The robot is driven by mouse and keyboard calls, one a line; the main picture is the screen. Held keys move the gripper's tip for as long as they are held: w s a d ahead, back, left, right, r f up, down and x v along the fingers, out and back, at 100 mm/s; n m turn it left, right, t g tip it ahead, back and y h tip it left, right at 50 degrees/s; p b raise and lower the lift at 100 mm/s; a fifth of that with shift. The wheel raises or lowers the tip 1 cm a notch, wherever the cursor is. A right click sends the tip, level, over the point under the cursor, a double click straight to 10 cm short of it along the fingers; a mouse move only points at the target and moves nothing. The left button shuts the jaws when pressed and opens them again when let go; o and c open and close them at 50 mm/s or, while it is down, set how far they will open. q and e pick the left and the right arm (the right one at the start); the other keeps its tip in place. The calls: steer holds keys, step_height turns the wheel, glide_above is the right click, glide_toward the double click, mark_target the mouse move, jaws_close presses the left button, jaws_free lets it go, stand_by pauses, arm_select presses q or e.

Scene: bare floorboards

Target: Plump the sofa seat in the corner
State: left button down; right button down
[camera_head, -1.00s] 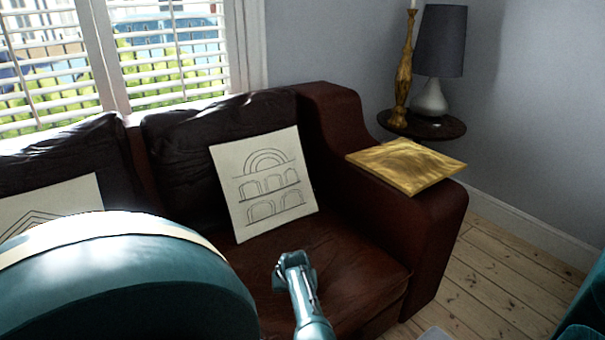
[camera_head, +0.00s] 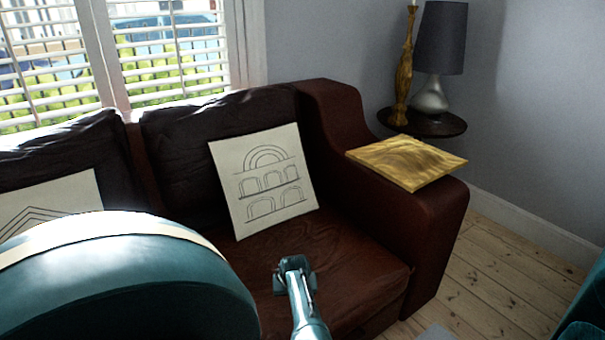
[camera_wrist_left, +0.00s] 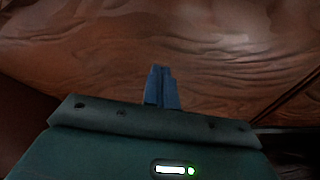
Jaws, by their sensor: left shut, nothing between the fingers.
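The brown leather sofa seat (camera_head: 352,263) in the corner lies in front of my left gripper (camera_head: 294,265). A white cushion (camera_head: 264,182) with a line drawing of arches leans on the backrest at the rear of this seat. My left gripper is shut and empty, over the front part of the seat. In the left wrist view its fingers (camera_wrist_left: 160,84) are together, with the wrinkled seat leather (camera_wrist_left: 215,60) filling the picture beyond them. I cannot tell whether the fingertips touch the leather. My right gripper is not in view.
A second cushion (camera_head: 55,197) is at the left. Bare floorboards (camera_head: 490,270) lie right.

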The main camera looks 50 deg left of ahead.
arm_select(q)
step_height(320, 180, up, 3)
steer(key=shift+f+p, duration=0.15)
steer(key=shift+p, duration=0.9)
steer(key=shift+f, duration=0.1)
steer(key=a+b, duration=0.2)
steer(key=a, duration=0.3)
steer(key=s+a+b, duration=0.1)
steer(key=a+b, duration=0.1)
steer(key=a, duration=0.3)
steer(key=a+b, duration=0.2)
steer(key=a, duration=0.3)
steer(key=shift+s+f, duration=0.2)
steer(key=shift+s, duration=0.05)
steer(key=shift+a+r, duration=0.15)
steer(key=shift+a, duration=0.25)
steer(key=shift+r, duration=0.1)
